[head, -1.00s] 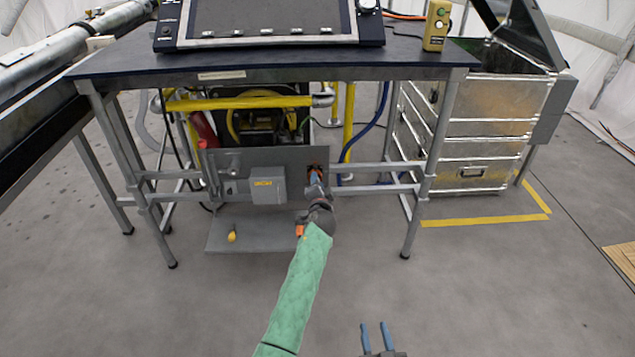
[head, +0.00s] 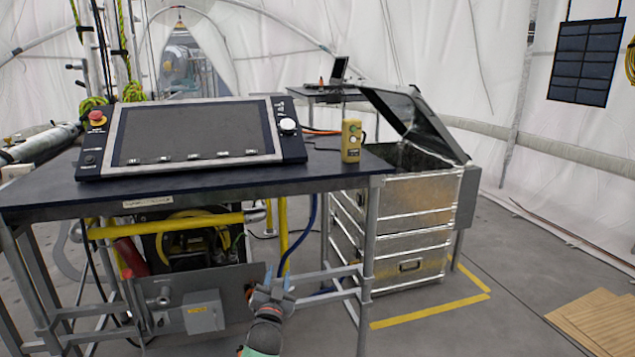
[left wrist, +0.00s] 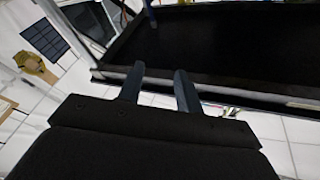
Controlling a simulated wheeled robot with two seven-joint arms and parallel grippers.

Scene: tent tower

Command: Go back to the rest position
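My left gripper (head: 277,278) is in front of the lower panel under the table, with its blue fingers pointing up. In the left wrist view, the two fingers (left wrist: 160,72) stand apart with nothing between them. A dark surface (left wrist: 200,45) fills the area beyond them. My right gripper is out of view.
An open metal case (head: 420,215) stands at right.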

